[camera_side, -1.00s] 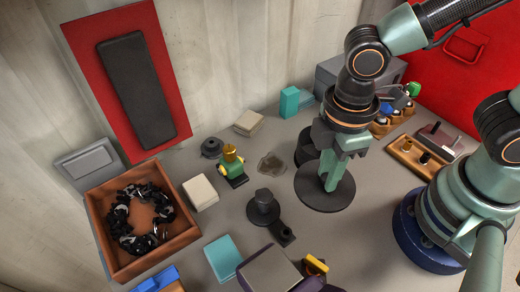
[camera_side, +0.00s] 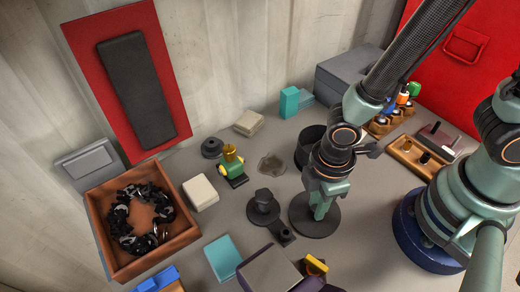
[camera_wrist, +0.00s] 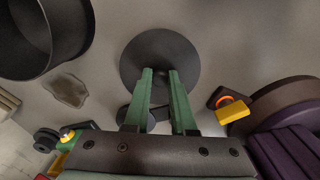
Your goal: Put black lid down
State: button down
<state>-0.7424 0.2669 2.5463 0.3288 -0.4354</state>
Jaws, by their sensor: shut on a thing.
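The black lid (camera_side: 301,220) is a flat round disc at the middle front of the grey table in the side view. It lies flat at or just above the tabletop; I cannot tell if it touches. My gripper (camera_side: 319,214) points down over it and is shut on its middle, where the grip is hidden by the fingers. In the wrist view the lid (camera_wrist: 160,50) shows beyond the fingertips of my gripper (camera_wrist: 161,72). An open black pot (camera_side: 308,145) stands behind the lid and also shows at the upper left of the wrist view (camera_wrist: 45,40).
A black knobbed piece (camera_side: 262,207) stands just left of the lid. A yellow-handled item (camera_side: 316,264) and a purple-grey box (camera_side: 268,272) are in front. A brown open box (camera_side: 108,262) holds dark links at left. A wooden tray (camera_side: 412,160) is at right.

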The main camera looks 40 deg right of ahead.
jog(key=shift+f, duration=0.25)
jog(key=c, duration=0.7)
grip_release()
jog(key=shift+c, duration=0.2)
jog(key=shift+r, duration=0.1)
notch_tip(320, 180, up, 12)
jog(key=w+d+r+m+t, duration=0.2)
jog(key=w+d+r+m, duration=0.3)
jog(key=d, duration=0.3)
jog(key=w+d+r+m+t, duration=0.3)
jog(key=w+d+r+m, duration=0.2)
jog(key=d+r+m, duration=0.2)
jog(key=shift+d+m+t, duration=0.3)
jog(key=shift+d+m, duration=0.5)
jog(key=shift+d, duration=0.25)
